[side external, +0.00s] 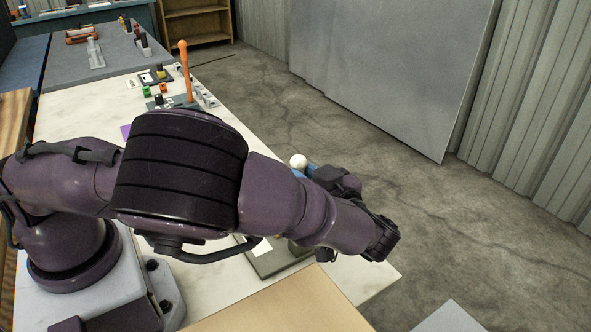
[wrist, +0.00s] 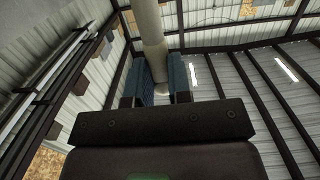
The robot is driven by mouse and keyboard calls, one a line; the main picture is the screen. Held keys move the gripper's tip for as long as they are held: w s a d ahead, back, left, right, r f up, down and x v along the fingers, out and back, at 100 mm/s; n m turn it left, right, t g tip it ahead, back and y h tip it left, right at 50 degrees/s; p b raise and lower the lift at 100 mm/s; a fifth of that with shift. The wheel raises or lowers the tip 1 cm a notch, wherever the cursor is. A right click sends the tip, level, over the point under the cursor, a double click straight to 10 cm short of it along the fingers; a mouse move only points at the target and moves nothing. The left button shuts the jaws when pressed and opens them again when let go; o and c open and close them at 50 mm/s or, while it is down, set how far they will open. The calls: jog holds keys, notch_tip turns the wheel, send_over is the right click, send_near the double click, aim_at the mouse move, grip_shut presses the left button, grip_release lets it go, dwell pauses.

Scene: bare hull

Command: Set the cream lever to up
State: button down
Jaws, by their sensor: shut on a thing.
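The cream lever shows in the side external view as a pale round knob (side external: 298,161) just past my arm. In the wrist view its cream shaft (wrist: 151,35) runs from the top edge down between the two blue finger pads. My gripper (wrist: 158,80) is shut on this shaft. In the side external view my gripper (side external: 311,171) is mostly hidden behind my arm, with a bit of blue finger beside the knob. A dark grey plate (side external: 270,267) with a white label lies below my arm. My arm hides the lever's lower part, so its tilt is unclear.
An orange lever (side external: 184,72) stands upright farther back on the pale bench (side external: 65,118). Small coloured blocks and switches (side external: 160,73) lie around it. A wooden board (side external: 285,303) is at the near edge. Open concrete floor lies to the right.

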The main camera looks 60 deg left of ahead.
jog(key=shift+d+f+y, duration=0.1)
jog(key=shift+d+y, duration=0.5)
jog(key=c, duration=1)
grip_release()
jog(key=shift+c, duration=0.2)
jog(key=shift+d, duration=0.1)
